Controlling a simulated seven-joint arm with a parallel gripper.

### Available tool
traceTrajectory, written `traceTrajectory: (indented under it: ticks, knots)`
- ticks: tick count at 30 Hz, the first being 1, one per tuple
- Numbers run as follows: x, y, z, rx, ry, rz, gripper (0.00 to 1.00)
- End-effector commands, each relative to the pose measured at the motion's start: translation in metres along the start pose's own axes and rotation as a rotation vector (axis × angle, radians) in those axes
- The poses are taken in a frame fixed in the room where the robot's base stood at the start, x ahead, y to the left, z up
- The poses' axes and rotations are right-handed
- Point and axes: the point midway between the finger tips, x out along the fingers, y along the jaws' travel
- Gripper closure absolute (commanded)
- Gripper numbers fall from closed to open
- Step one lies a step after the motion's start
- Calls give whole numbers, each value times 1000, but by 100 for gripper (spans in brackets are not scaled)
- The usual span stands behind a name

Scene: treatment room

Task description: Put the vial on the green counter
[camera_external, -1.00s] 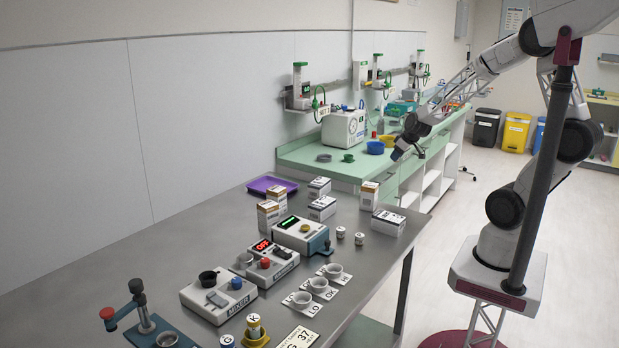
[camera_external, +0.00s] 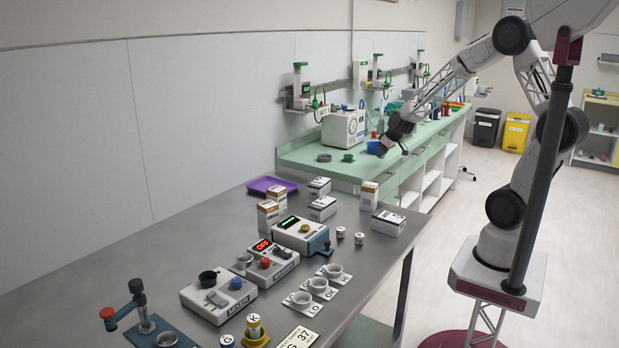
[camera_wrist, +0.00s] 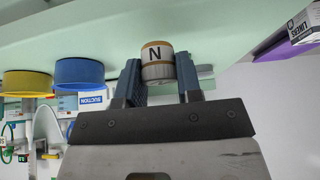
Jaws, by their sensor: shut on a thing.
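My gripper (camera_wrist: 158,88) is shut on a vial (camera_wrist: 157,58) with a white body, tan bands and a black letter N, seen between the two fingers in the wrist view. The green counter (camera_external: 310,158) runs along the wall beyond the grey table, and its pale surface (camera_wrist: 100,30) fills the top of the wrist view. In the external view my gripper (camera_external: 383,149) is over the counter's front part, left of its front edge. The vial is too small to make out there. I cannot tell whether it touches the counter.
A blue bowl (camera_wrist: 80,72) and a yellow bowl (camera_wrist: 26,82) stand on the counter near my gripper. The grey table (camera_external: 180,250) holds boxes, devices and other vials.

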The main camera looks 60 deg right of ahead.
Motion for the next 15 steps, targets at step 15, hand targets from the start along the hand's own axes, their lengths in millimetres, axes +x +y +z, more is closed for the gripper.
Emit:
traceTrajectory:
  ticks: [15]
  knots:
    - [34,16,-47,1,0,0,90]
